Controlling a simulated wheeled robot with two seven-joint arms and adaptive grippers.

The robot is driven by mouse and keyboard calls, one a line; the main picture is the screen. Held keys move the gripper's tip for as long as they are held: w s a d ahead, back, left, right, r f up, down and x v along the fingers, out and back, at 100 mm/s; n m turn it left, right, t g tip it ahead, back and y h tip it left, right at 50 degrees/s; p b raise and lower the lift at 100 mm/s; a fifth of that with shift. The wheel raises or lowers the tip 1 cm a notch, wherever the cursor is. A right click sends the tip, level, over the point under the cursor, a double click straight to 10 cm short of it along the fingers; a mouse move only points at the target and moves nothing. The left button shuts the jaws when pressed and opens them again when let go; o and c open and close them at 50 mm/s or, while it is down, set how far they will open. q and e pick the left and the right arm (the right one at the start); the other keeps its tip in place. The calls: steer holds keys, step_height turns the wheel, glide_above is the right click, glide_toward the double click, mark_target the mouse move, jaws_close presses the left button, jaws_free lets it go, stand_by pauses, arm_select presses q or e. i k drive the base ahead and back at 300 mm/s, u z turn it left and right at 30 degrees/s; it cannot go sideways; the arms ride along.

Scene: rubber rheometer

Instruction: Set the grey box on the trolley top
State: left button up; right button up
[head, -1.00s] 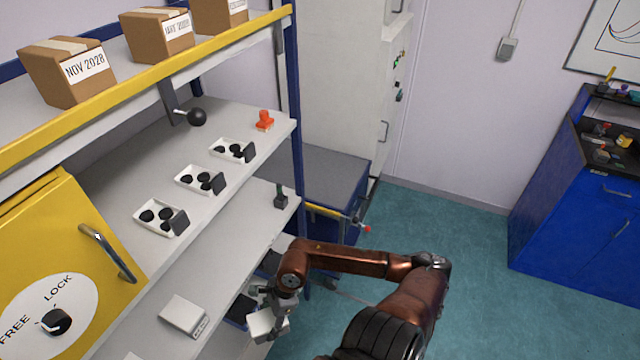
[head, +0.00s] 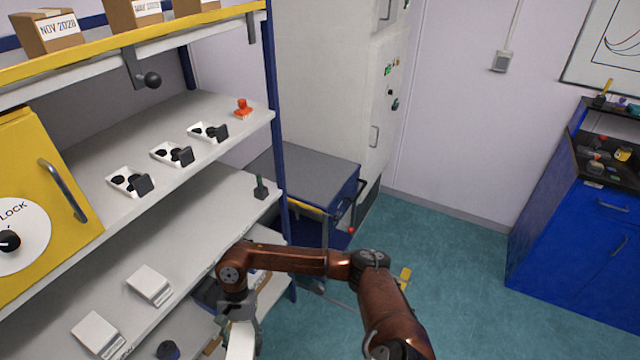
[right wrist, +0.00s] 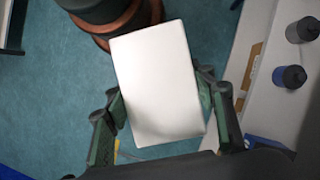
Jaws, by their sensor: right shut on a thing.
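The box in my right gripper (head: 240,312) is pale, whitish-grey. In the head view this held box (head: 241,342) shows at the bottom edge, partly cut off. In the right wrist view the box (right wrist: 155,82) fills the middle, with the green-padded fingers shut on its two sides. It is clear of the shelves, in front of their edge. The trolley (head: 310,172) has a flat grey top and a blue frame. It stands behind the end of the rack, and its visible top is empty. My left gripper is not in view.
The shelf rack (head: 276,130) stands between the held box and part of the trolley. Two similar pale boxes (head: 150,285) (head: 97,334) sit on a lower shelf. The teal floor (head: 450,260) on the right is open.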

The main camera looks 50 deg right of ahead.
mark_target(322, 177)
steer(key=z, duration=0.45)
steer(key=k, duration=0.5)
steer(key=z, duration=1.3)
steer(key=i, duration=1.1)
steer(key=z, duration=0.4)
steer(key=i, duration=1.15)
steer(key=u, duration=1.15)
steer(key=i, duration=0.7)
steer(key=u, duration=0.55)
